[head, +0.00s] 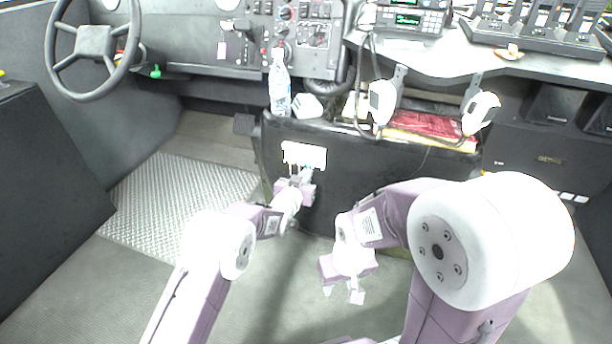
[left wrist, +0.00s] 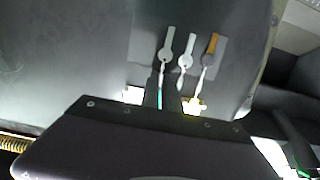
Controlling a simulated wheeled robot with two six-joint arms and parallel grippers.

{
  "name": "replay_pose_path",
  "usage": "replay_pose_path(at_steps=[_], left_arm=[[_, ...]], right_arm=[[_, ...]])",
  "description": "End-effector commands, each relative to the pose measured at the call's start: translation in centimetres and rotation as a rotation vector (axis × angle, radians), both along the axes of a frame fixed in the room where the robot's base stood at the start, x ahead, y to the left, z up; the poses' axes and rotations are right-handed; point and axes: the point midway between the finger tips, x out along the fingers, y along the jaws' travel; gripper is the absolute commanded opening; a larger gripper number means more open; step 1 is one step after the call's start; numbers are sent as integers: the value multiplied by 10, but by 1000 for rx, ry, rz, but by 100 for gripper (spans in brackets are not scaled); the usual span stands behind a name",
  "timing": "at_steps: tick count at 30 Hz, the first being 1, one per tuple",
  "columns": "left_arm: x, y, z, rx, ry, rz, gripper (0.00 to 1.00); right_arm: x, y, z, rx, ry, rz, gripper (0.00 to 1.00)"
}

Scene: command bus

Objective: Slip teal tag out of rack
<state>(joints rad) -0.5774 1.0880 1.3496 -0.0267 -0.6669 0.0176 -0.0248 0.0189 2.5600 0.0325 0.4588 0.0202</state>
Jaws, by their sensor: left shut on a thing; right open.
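The rack (head: 303,154) is a small pale plate on the front of the black console in the head view. In the left wrist view it is a grey plate (left wrist: 220,62) with two pale pegs and one orange-and-grey peg, each with a thin strand hanging from it. My left gripper (head: 305,174) is shut just below the rack. In the left wrist view its fingers (left wrist: 165,95) close around a thin teal sliver, the teal tag (left wrist: 160,98), mostly hidden. My right gripper (head: 342,292) is open and empty, low over the floor.
A water bottle (head: 279,84) stands on the console above the rack. Two white handsets (head: 382,101) (head: 480,112) and a red packet (head: 432,124) are to the right. A steering wheel (head: 95,42) is at the upper left. The floor left of the console is clear.

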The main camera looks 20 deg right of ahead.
Motion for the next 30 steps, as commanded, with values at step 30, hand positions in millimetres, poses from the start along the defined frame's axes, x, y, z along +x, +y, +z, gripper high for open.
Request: replay_pose_path(at_steps=[30], left_arm=[[-20,13,0,-1,-1,0,0]], right_arm=[[0,0,13,0,0,0,42]])
